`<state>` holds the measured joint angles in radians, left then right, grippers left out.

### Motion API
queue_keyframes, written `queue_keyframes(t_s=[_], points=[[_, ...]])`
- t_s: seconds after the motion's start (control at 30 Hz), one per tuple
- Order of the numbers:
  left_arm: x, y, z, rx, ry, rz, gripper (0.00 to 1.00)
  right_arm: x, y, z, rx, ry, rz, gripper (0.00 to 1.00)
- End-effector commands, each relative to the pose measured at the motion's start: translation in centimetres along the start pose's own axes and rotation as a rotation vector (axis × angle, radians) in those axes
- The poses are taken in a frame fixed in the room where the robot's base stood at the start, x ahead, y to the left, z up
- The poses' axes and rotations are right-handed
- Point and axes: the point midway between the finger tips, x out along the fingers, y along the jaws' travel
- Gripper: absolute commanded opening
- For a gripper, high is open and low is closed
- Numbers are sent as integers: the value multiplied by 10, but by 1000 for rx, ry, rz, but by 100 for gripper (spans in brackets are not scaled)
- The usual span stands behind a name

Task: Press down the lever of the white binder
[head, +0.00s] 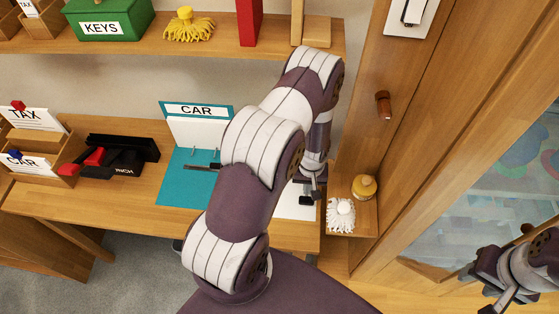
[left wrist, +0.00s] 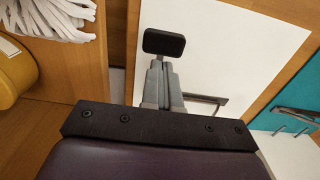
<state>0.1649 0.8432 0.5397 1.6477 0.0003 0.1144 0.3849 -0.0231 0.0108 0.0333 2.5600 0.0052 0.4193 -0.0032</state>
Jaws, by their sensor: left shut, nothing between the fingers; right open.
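The white binder (head: 290,208) lies open on the desk, mostly hidden behind my left arm in the head view. Its white inside (left wrist: 225,45) fills much of the left wrist view. A thin metal piece (left wrist: 210,100), perhaps its lever mechanism, shows partly behind my gripper; whether the lever is up or down I cannot tell. My left gripper (head: 307,197) is shut and empty over the binder's right part. Its dark fingertip (left wrist: 164,43) shows in front of the white surface; contact cannot be told. My right gripper (head: 487,283) is open and empty at the lower right.
A black puncher (head: 125,155) and card trays (head: 40,140) are further left. A white mop head (head: 340,214) and yellow bottle (head: 364,187) stand on a small shelf at right, close beside my left gripper.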

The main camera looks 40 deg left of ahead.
Motion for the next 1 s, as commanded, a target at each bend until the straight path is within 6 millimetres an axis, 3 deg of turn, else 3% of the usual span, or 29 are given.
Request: queue_keyframes(t_s=[0.23, 0.8, 1.0], points=[[-9, 0, -1, 0, 3, 1, 0, -8, 0, -1, 0, 0, 0, 43], [-88, 0, -1, 0, 3, 1, 0, -70, 0, -8, 0, 0, 0, 43], [-91, 0, -1, 0, 3, 1, 0, -71, 0, -8, 0, 0, 0, 43]])
